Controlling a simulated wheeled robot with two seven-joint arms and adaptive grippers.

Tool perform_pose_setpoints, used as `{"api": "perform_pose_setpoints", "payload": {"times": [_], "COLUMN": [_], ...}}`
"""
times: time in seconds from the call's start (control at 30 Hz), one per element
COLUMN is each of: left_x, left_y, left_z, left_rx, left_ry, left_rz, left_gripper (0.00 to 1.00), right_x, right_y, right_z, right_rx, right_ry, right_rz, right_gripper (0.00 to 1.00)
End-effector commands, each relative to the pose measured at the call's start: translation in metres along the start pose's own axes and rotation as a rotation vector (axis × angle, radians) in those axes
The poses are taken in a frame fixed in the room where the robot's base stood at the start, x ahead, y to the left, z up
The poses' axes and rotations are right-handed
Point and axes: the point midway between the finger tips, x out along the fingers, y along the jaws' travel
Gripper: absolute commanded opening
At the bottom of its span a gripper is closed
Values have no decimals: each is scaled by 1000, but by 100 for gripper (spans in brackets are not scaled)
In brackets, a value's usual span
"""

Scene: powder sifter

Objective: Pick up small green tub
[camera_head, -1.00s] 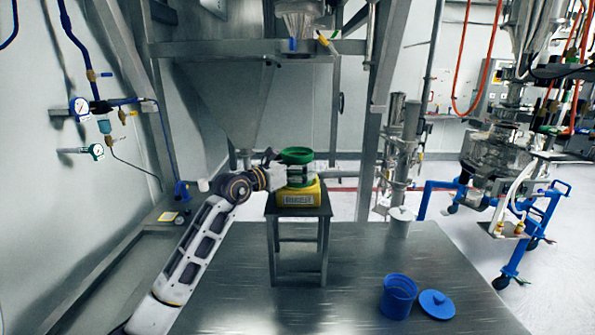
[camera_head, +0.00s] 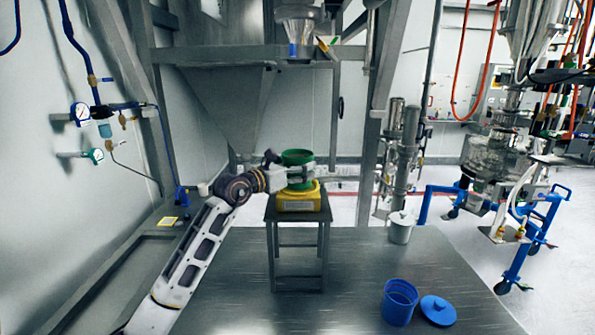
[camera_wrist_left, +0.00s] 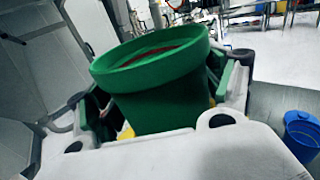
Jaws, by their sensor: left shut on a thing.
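The small green tub (camera_head: 297,157) has a wide rim and stands upright above a yellow scale-like block (camera_head: 299,199) on a small metal stand. Whether its base touches the block is unclear. My left gripper (camera_head: 301,175) is shut around the tub's side below the rim. The left wrist view shows the tub (camera_wrist_left: 160,92) between the gripper's fingers (camera_wrist_left: 162,100), with something reddish-brown inside it. The lower part of the tub is hidden by the gripper. My right gripper is not in view.
The stand (camera_head: 273,251) rises from a steel table (camera_head: 230,290). A blue bucket (camera_head: 399,303) and its blue lid (camera_head: 438,310) are at the front right. A lidded metal canister (camera_head: 401,230) stands behind them. A large hopper (camera_head: 225,110) and frame hang above and behind.

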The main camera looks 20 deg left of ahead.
Motion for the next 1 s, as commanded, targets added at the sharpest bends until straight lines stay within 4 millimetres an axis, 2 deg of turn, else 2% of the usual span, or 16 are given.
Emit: {"api": "perform_pose_setpoints", "payload": {"times": [0.6, 0.8, 1.0], "left_x": [-1, -1, -1], "left_y": [0, 0, 0], "left_z": [70, 85, 91], "left_rx": [2, 2, 1], "left_ry": [-5, -4, -3], "left_rz": [1, 1, 1], "left_gripper": [45, 45, 45], "right_x": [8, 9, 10], "right_y": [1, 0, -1], "right_z": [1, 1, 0], "right_rx": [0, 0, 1], "right_ry": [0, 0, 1], "right_rz": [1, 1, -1], "right_gripper": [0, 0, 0]}}
